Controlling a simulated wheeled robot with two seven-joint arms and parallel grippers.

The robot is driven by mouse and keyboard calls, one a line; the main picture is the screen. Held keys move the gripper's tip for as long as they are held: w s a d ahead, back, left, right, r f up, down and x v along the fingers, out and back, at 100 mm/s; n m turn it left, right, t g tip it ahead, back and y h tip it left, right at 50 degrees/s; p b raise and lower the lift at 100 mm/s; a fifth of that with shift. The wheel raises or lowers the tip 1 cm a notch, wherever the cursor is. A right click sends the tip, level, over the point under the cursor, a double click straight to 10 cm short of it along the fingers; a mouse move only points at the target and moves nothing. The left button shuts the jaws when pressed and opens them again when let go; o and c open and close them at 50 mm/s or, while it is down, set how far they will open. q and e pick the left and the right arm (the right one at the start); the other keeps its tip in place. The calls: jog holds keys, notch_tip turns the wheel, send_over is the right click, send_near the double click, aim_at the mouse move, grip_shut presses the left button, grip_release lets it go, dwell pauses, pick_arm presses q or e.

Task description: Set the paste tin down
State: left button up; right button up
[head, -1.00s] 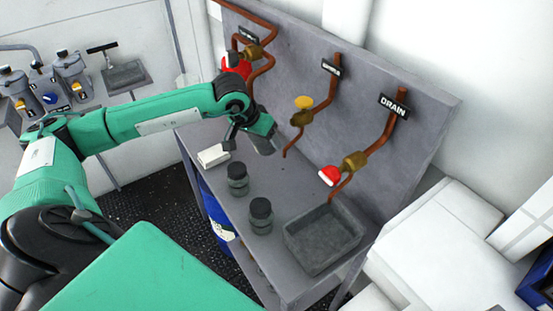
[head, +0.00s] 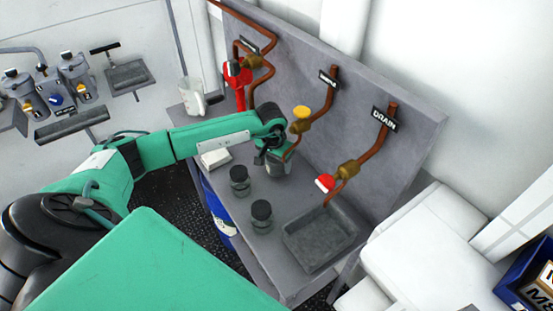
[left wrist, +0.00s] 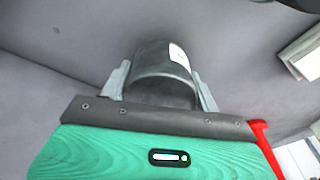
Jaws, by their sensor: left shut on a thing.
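The paste tin, a dark grey cylinder (left wrist: 160,62) with a small white label, is held between the two grey fingers of my left gripper in the left wrist view. In the head view my left gripper (head: 278,162) is over the grey workbench (head: 222,190), near the backboard and below the yellow-handled valve. My wrist largely hides the tin there. I cannot tell whether its base touches the bench. My right gripper is not in view.
Two dark-lidded jars (head: 239,181) (head: 261,216) stand on the bench before the gripper. A white block (head: 215,158) lies to the left. A white mug (head: 192,96) stands at the far end.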

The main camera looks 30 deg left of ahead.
pick_arm(q)
jog(key=shift+f, duration=0.75)
jog(key=shift+a+f, duration=0.1)
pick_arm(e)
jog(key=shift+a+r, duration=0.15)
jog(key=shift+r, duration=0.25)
pick_arm(q)
jog(key=shift+f, duration=0.1)
jog(key=o, duration=0.8)
jog(key=shift+c, duration=0.2)
jog(key=o, duration=0.4)
jog(key=shift+o, duration=0.2)
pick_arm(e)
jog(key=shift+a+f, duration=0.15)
